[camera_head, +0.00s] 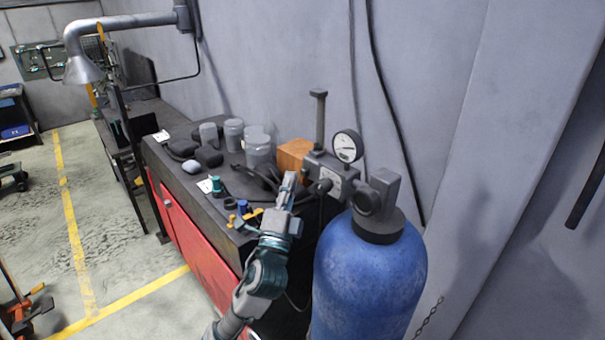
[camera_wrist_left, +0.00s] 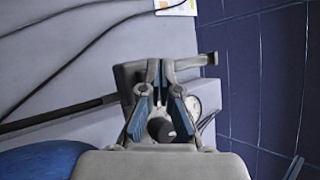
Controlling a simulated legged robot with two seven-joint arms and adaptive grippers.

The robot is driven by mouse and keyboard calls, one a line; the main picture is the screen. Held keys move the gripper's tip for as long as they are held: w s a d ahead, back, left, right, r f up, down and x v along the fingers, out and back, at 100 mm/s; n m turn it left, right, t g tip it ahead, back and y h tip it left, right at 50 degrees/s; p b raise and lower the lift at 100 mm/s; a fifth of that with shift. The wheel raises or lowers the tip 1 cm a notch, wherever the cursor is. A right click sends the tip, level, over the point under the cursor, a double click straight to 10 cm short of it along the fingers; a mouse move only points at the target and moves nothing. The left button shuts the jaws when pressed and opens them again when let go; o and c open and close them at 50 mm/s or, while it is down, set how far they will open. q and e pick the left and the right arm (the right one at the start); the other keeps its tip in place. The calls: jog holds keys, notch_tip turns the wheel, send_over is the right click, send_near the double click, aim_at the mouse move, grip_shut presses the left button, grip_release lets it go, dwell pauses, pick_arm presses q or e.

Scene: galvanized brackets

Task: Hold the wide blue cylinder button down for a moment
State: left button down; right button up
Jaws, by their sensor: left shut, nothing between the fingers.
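The wide blue cylinder (camera_head: 370,275) stands upright at the right of the head view; part of it shows at the lower left of the wrist view (camera_wrist_left: 38,162). I cannot tell for sure which part is the button. My left gripper (camera_head: 291,178) is shut and empty, just left of the block. In the wrist view its fingertips (camera_wrist_left: 160,66) overlap the grey block; contact cannot be told. My right gripper is not in view.
A dark workbench (camera_head: 165,165) with red drawers (camera_head: 195,235) stands left of the cylinder. Grey jars (camera_head: 258,150), an orange box (camera_head: 293,155) and small bottles (camera_head: 216,186) crowd its top. Black cables hang on the wall behind. The floor at the left is mostly free.

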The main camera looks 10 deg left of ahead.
pick_arm(q)
jog(key=shift+w+d, duration=0.1)
jog(key=shift+w+d+r, duration=0.1)
jog(key=shift+w+d, duration=0.05)
jog(key=shift+w+d, duration=0.3)
jog(key=shift+w, duration=0.1)
dwell(0.8)
jog(key=shift+s+a, duration=0.1)
dwell(1.5)
jog(key=shift+s+a+p, duration=0.35)
jog(key=shift+s+a, duration=0.1)
jog(key=shift+s, duration=0.2)
